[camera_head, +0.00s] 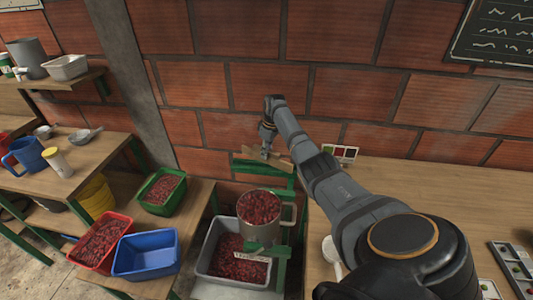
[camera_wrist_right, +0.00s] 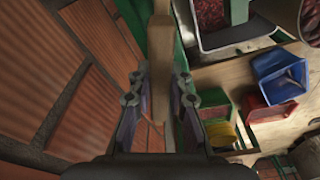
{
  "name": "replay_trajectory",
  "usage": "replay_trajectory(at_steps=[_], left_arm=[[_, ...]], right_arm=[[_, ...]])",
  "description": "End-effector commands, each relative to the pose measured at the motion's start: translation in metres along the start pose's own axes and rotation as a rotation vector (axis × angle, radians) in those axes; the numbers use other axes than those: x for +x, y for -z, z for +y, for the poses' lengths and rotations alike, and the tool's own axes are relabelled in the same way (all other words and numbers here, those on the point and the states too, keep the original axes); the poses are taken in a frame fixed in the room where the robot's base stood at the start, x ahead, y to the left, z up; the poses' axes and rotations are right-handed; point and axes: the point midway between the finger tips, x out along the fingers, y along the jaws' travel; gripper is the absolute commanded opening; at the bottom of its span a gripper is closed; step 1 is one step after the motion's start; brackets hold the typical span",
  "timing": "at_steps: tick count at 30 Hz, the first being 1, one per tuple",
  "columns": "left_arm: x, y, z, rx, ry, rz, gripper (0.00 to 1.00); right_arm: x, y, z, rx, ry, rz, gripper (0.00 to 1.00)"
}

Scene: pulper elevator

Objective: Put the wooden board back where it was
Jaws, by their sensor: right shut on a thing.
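The wooden board (camera_wrist_right: 161,50) shows edge-on in the right wrist view, a narrow tan strip running between my right gripper's fingers (camera_wrist_right: 160,108). In the head view my right gripper (camera_head: 266,146) is by the brick wall, above the back of the green frame (camera_head: 279,168), and it is shut on the board. Only a small tan part of the board (camera_head: 247,153) shows there, close to the green frame. I cannot tell whether the board touches the frame. My left gripper is not in view.
A metal pot of red cherries (camera_head: 290,213) sits at the frame, above a grey bin (camera_head: 206,262). Green, red and blue (camera_head: 145,272) tubs stand left on a wooden bench. A wooden table (camera_head: 430,190) is to the right. The brick wall is close behind the gripper.

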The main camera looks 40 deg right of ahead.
Motion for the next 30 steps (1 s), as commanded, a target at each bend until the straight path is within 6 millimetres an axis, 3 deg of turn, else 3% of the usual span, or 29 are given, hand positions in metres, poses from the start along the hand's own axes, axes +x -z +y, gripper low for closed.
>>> replay_trajectory(at_steps=[17, 18, 22, 30], left_arm=[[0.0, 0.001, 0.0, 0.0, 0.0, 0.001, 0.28], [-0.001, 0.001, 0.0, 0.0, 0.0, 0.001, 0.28], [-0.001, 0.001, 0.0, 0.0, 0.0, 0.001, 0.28], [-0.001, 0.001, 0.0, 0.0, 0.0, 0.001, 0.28]], right_arm=[[0.018, -0.003, 0.001, 0.0, -0.002, 0.002, 0.0], [0.018, -0.003, 0.001, 0.0, -0.002, 0.002, 0.2], [0.018, -0.003, 0.001, 0.0, -0.002, 0.001, 0.38], [0.017, -0.003, 0.001, 0.0, -0.002, 0.002, 0.4]])
